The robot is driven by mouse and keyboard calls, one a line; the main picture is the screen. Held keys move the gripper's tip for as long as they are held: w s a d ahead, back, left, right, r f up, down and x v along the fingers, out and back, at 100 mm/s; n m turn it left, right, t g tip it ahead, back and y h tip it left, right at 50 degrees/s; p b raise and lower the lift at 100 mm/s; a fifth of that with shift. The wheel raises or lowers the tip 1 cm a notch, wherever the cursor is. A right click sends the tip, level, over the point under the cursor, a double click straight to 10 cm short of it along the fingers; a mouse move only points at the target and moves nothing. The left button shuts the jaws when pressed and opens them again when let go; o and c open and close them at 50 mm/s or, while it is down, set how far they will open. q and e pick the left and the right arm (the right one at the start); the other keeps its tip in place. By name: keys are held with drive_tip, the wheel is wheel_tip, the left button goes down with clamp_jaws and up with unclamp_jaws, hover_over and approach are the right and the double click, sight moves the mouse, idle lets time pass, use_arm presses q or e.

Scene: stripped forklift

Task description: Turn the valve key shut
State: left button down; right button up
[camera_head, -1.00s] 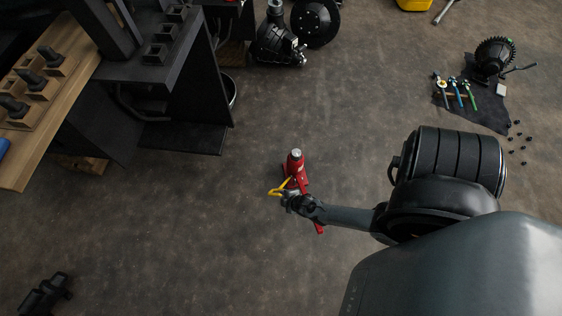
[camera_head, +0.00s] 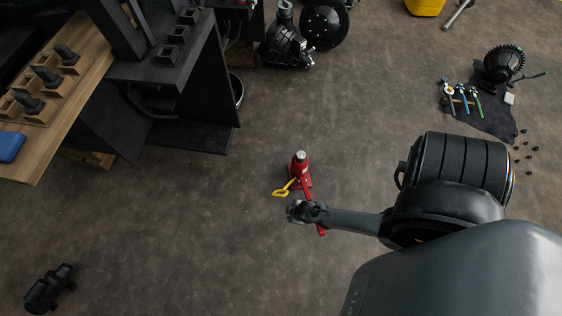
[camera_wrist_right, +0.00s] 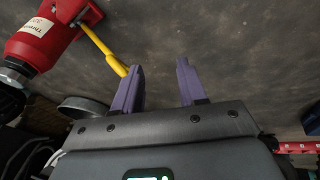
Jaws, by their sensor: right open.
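A red bottle jack (camera_head: 301,166) stands upright on the floor in the middle of the head view. The yellow valve key (camera_head: 283,189) sticks out from its lower side toward the left. My right gripper (camera_head: 298,211) is just below the key in the head view. In the right wrist view its two purple fingers (camera_wrist_right: 159,68) are apart with nothing between them. The yellow key (camera_wrist_right: 106,50) lies outside the gap there, its end close beside the left finger; I cannot tell whether they touch. The jack (camera_wrist_right: 45,38) fills that view's upper left.
A workbench with a wooden top (camera_head: 60,120) and a dark metal frame stand at the left. A black object (camera_head: 48,289) lies at the lower left. Tools on a dark mat (camera_head: 490,118) lie at the right. The floor around the jack is clear.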

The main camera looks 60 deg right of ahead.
drive_tip(key=a+m+g+y, duration=0.1)
drive_tip(key=a+g, duration=0.1)
drive_tip(key=n+g+h+b, duration=0.1)
drive_tip(key=n+h+b, duration=0.1)
drive_tip(key=b, duration=0.2)
approach(279, 195)
drive_tip(key=b+x, duration=0.6)
drive_tip(key=x, duration=0.3)
drive_tip(key=shift+s+f+b, duration=0.1)
drive_tip(key=shift+b, duration=0.3)
drive_tip(key=shift+f, duration=0.1)
drive_tip(key=shift+c, duration=0.2)
clamp_jaws()
